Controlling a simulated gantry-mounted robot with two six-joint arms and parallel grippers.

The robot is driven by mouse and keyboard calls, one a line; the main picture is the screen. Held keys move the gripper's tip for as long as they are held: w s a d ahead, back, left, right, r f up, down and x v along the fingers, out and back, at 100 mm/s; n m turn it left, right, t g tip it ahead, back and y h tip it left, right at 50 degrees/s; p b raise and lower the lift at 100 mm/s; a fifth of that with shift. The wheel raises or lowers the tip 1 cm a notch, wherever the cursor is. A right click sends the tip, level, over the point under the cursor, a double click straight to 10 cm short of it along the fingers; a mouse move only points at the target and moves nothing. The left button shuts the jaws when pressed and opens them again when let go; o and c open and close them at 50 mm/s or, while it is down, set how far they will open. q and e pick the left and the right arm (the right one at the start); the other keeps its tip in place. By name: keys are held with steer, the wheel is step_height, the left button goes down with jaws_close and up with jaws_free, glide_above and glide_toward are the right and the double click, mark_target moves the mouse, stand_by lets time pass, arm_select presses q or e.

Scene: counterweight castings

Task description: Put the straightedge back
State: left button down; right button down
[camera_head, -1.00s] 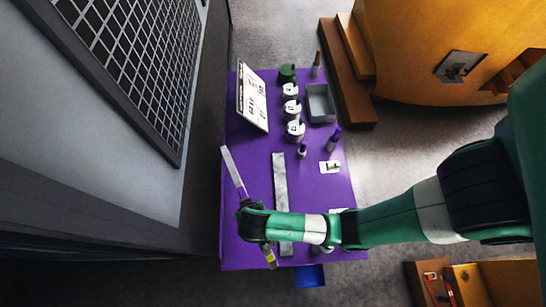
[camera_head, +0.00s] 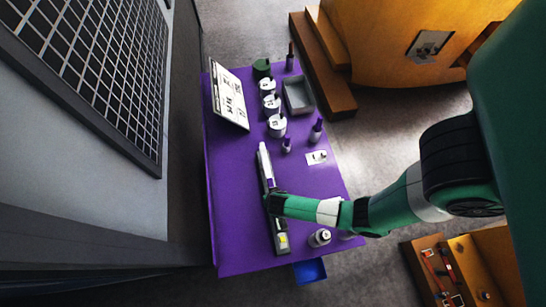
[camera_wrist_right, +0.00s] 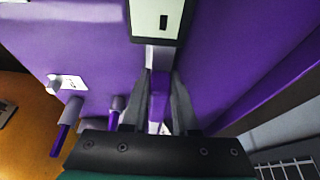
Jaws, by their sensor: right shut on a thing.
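The straightedge (camera_head: 264,160) is a long, thin pale bar with a purple grip part, which shows between my fingers in the wrist view (camera_wrist_right: 158,105). My right gripper (camera_head: 274,202) is shut on it near its middle. The bar lies lengthwise over a long grey strip (camera_head: 281,225) on the purple table, nearly lined up with it. The strip is mostly hidden, and I cannot tell whether the bar touches it. A yellow label (camera_head: 283,240) shows at the near end. My left gripper is out of view.
On the purple table (camera_head: 230,190) stand white slotted weights (camera_head: 277,125), a grey tray (camera_head: 298,95), a printed board (camera_head: 229,98), purple-topped tools (camera_head: 316,130), a white card (camera_head: 317,157) and a round metal piece (camera_head: 320,237). A blue bin (camera_head: 310,270) is at the near edge. The left side is clear.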

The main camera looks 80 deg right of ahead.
steer(key=shift+f+b, duration=0.85)
steer(key=shift+f, duration=1.15)
steer(key=shift+f, duration=0.1)
steer(key=c, duration=0.7)
jaws_free()
steer(key=shift+a+r, duration=0.1)
steer(key=shift+r, duration=0.3)
steer(key=p+v, duration=0.4)
steer(key=v, duration=0.6)
steer(key=shift+a+r, duration=0.15)
steer(key=shift+r, duration=0.05)
steer(key=shift+s+a+r, duration=0.15)
steer(key=shift+a+r, duration=0.05)
steer(key=shift+r, duration=0.2)
